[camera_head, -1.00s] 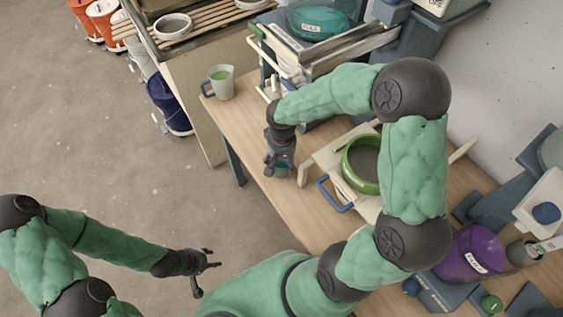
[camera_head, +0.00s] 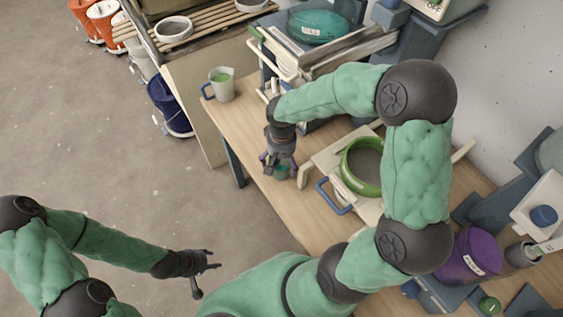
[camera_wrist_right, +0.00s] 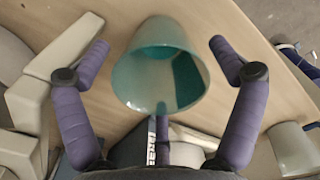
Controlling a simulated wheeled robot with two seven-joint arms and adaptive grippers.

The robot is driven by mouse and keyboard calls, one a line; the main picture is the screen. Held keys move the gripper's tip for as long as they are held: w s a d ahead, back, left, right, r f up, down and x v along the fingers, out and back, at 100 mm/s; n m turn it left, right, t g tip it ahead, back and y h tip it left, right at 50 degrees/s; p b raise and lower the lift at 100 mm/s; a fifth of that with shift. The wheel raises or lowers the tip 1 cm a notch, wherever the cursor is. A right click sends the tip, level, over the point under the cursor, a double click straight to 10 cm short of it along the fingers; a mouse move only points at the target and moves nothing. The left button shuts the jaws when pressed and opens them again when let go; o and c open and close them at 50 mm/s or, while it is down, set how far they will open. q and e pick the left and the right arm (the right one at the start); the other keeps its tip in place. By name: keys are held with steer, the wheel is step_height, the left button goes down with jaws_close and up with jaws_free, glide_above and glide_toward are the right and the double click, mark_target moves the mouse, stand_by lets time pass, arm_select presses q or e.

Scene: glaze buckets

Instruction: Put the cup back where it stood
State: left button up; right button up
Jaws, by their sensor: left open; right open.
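The cup (camera_wrist_right: 162,66) is pale grey-green with teal glaze inside. In the right wrist view it stands on the wooden table between the two spread fingers of my right gripper (camera_wrist_right: 155,60), with a gap on each side. In the head view the cup (camera_head: 282,171) is a small teal patch mostly hidden under my right gripper (camera_head: 279,165), near the table's front edge. My right gripper is open and not holding it. My left gripper (camera_head: 206,268) is open and empty over the floor, away from the table.
A grey jug (camera_head: 221,86) with green contents stands at the table's far left corner. A green sieve (camera_head: 352,186) on a cream board is right of the cup, with a blue handle (camera_head: 335,198) in front. A purple bucket (camera_head: 470,256) stands farther right.

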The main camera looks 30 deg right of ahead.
step_height(320, 180, up, 6)
steer(key=shift+f+p, duration=0.1)
steer(key=shift+p, duration=0.7)
stand_by(0.8)
